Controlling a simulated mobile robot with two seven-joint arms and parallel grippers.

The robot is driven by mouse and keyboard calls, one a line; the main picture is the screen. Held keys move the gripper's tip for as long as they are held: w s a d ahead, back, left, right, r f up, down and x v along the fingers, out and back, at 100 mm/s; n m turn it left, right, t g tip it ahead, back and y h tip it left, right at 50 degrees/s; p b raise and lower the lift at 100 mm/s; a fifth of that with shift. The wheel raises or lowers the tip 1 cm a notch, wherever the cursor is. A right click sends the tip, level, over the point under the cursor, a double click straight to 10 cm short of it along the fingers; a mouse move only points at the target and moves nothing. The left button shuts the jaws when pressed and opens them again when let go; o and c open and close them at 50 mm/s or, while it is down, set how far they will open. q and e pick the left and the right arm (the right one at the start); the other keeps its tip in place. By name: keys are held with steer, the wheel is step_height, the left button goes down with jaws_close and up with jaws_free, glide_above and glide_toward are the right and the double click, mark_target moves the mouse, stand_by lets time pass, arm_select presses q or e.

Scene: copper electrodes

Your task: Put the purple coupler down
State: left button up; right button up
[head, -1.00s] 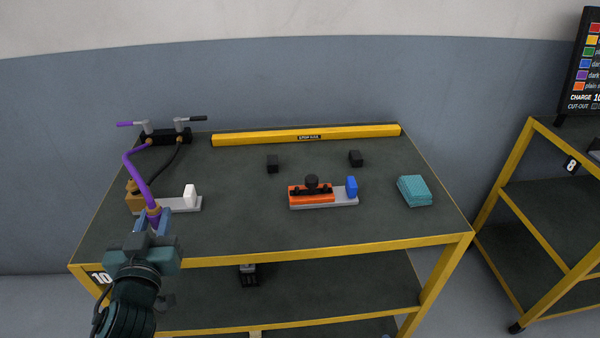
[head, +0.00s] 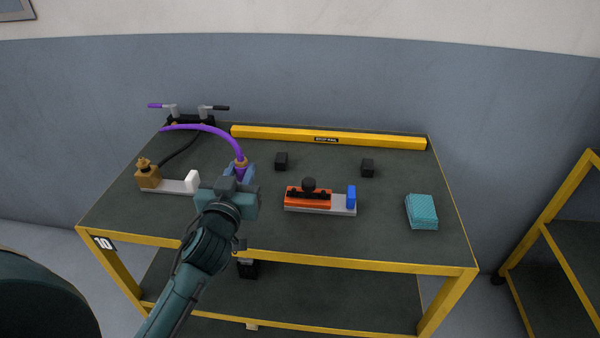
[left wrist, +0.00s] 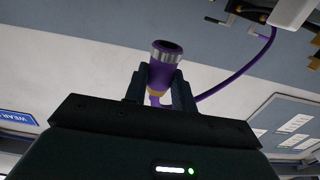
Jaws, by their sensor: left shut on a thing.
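The purple coupler (left wrist: 163,68) is between the fingers of my left gripper (left wrist: 160,90) in the left wrist view, its round dark open end facing the camera side. In the head view the left gripper (head: 238,180) is shut on the coupler (head: 240,170), above the middle-left of the table. A purple hose (head: 205,128) arcs from the coupler back to the valve block (head: 190,119) at the table's back left. My right gripper is not in view.
An orange block with a black knob (head: 308,197) and a blue block (head: 351,196) sit on a grey plate right of the gripper. The table's middle front is fairly clear.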

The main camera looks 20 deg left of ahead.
arm_select(q)
steer(key=shift+w+d+f, duration=0.1)
steer(key=shift+w+f, duration=0.05)
step_height(320, 180, down, 6)
steer(key=shift+f+b, duration=0.1)
steer(key=shift+b, duration=0.8)
step_height(320, 180, down, 3)
steer(key=shift+f+b, duration=0.15)
steer(key=shift+b, duration=0.5)
steer(key=shift+f, duration=0.15)
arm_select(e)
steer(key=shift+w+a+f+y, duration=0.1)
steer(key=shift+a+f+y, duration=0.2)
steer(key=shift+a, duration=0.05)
arm_select(q)
steer(key=shift+f, duration=0.1)
steer(key=o, duration=1)
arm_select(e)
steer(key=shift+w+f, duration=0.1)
